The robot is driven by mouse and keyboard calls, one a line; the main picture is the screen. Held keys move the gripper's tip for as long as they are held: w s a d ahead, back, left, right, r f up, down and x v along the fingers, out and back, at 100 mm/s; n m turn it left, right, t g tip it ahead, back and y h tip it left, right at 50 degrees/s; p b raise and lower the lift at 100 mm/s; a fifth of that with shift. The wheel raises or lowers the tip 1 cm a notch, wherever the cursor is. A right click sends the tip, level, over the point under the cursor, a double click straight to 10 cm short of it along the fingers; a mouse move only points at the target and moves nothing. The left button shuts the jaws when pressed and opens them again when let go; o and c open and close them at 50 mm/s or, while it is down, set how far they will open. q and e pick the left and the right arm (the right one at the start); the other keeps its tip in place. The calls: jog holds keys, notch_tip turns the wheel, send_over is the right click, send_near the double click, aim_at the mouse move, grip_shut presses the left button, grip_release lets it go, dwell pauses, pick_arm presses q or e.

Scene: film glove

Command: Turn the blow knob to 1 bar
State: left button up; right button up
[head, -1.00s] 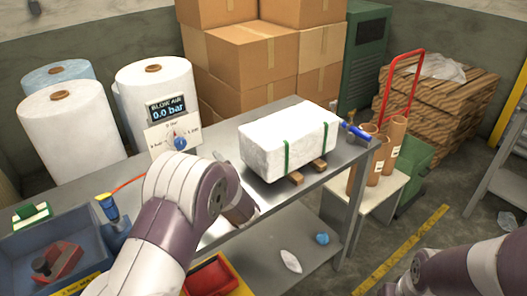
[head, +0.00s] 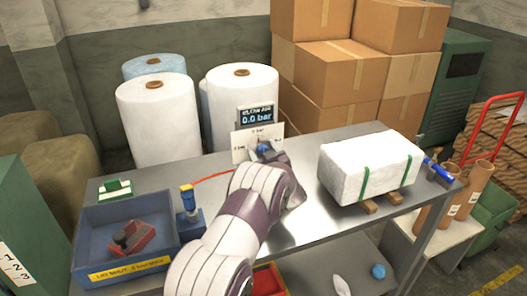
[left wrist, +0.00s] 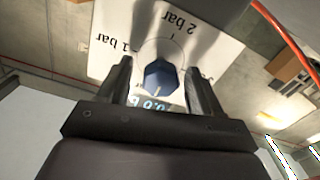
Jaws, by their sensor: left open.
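The blow knob is blue (left wrist: 160,77) and sits on a white dial plate (left wrist: 110,30) marked 1 bar and 2 bar. In the left wrist view the knob lies between the two fingers of my left gripper (left wrist: 158,70), which is open with gaps at both sides. A pale mark on the knob points toward the display. In the head view the knob (head: 263,150) is partly hidden by my left gripper (head: 268,155). The display (head: 257,116) above the plate reads 0.0 bar. My right gripper is out of view.
A white wrapped block with green straps (head: 368,166) rests on the metal table (head: 310,220) to the right. White rolls (head: 158,115) and cardboard boxes (head: 345,80) stand behind.

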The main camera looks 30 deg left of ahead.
pick_arm(q)
jog(key=c, duration=1.1)
jog(key=shift+o, duration=0.2)
jog(key=shift+r, duration=0.1)
jog(key=m+p, duration=0.1)
jog(key=m, duration=0.2)
jog(key=shift+r+p, duration=0.1)
jog(key=shift+p, duration=0.25)
jog(key=m+p, duration=0.2)
jog(key=m, duration=0.3)
jog(key=shift+m, duration=0.3)
jog(key=m+p, duration=0.2)
jog(key=m, duration=0.2)
jog(key=shift+m, duration=0.3)
jog(key=shift+m+p, duration=0.55)
jog(key=shift+m, duration=1.65)
